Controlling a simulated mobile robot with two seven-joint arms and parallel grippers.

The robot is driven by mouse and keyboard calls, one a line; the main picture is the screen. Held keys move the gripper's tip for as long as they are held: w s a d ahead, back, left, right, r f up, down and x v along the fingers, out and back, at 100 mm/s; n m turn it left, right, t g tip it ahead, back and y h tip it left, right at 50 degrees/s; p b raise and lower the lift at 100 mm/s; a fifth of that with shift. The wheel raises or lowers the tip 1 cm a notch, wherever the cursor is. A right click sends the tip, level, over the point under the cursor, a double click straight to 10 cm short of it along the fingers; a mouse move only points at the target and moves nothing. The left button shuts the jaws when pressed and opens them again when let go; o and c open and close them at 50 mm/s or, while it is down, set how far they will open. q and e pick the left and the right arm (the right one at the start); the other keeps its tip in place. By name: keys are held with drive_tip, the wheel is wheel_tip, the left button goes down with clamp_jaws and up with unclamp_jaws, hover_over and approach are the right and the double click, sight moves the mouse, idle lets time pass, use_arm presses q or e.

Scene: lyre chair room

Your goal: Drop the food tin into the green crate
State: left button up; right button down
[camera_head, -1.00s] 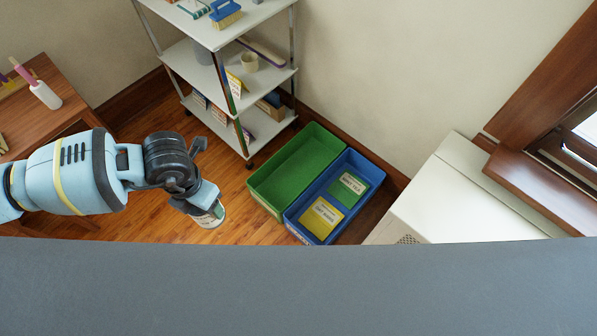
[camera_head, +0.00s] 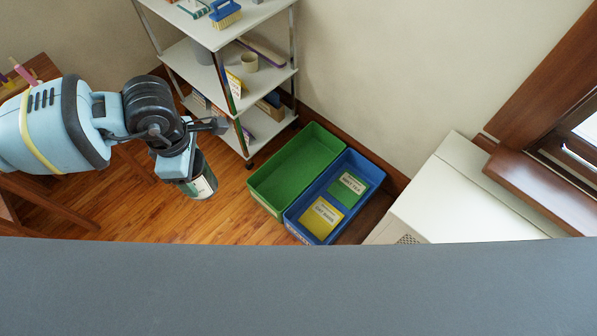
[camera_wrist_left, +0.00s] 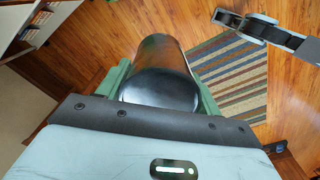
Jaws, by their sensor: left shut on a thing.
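The food tin (camera_head: 205,186) has a green and white label and hangs from my left gripper (camera_head: 190,180), left of the green crate and above the wooden floor. In the left wrist view the tin (camera_wrist_left: 160,75) shows its dark shiny end, held between the green fingers of my left gripper (camera_wrist_left: 160,90). The green crate (camera_head: 262,205) stands on the floor and looks empty. My right gripper cannot be made out in the head view.
A blue crate (camera_head: 292,222) holding a yellow and a green packet stands against the green crate's right side. A white shelf trolley (camera_head: 270,75) stands behind. A white cabinet (camera_head: 450,195) is at right. A striped rug (camera_wrist_left: 232,80) shows in the left wrist view.

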use_arm(q)
drive_tip(key=r+m, duration=0.3)
drive_tip(key=m, duration=0.2)
drive_tip(key=w+r+m, duration=0.1)
drive_tip(key=r+m, duration=0.3)
drive_tip(key=m, duration=0.1)
drive_tip(key=w+r+m, duration=0.1)
drive_tip(key=r+m, duration=0.3)
drive_tip(key=m, duration=0.2)
drive_tip(key=shift+w+a+r, duration=0.1)
drive_tip(key=shift+w, duration=0.1)
drive_tip(key=r+m, duration=0.1)
drive_tip(key=m, duration=0.1)
drive_tip(key=shift+r+m, duration=0.4)
